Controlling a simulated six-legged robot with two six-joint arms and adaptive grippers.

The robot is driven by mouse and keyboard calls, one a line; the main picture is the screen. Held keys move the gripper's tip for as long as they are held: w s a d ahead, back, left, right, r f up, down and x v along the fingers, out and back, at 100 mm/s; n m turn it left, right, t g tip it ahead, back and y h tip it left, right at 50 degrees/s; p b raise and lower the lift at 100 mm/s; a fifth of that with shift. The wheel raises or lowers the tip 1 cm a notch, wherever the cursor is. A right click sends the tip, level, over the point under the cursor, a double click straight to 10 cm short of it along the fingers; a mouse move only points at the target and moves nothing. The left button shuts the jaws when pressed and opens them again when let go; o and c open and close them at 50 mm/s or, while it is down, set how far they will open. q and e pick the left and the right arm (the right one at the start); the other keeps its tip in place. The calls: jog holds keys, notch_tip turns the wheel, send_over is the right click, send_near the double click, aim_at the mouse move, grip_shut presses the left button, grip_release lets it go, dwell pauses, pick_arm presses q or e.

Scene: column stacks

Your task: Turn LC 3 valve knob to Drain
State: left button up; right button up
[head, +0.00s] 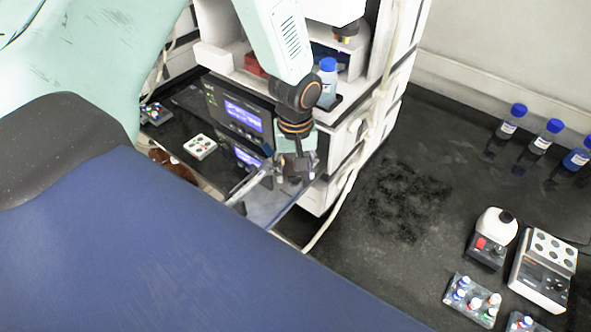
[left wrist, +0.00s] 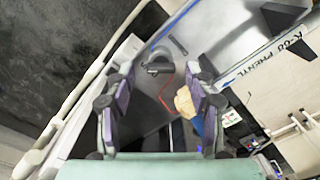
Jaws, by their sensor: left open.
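My left gripper (head: 293,172) is in front of the stacked white and black instrument (head: 330,165), at its lower front. Its fingers are spread and empty in the left wrist view (left wrist: 160,80). Beyond the fingertips in that view, a dark rounded knob-like part (left wrist: 157,63) stands on a grey panel (left wrist: 205,28). It lies between the finger lines and is apart from them. A beige rounded part (left wrist: 184,102) is near the right finger, beside a thin red line. I cannot read any Drain or LC 3 marking. My right gripper is not in view.
A column labelled K-08 PHENYL (left wrist: 265,55) crosses the right of the wrist view. A blue-capped bottle (head: 327,82) stands in the instrument. A white tube (head: 345,190) hangs by its side. The black bench holds bottles (head: 545,138), a white device (head: 543,270) and vials (head: 474,300).

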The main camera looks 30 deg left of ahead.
aim_at(295, 177)
pick_arm(q)
notch_tip(295, 177, up, 11)
jog(key=shift+r, duration=0.2)
dwell(0.7)
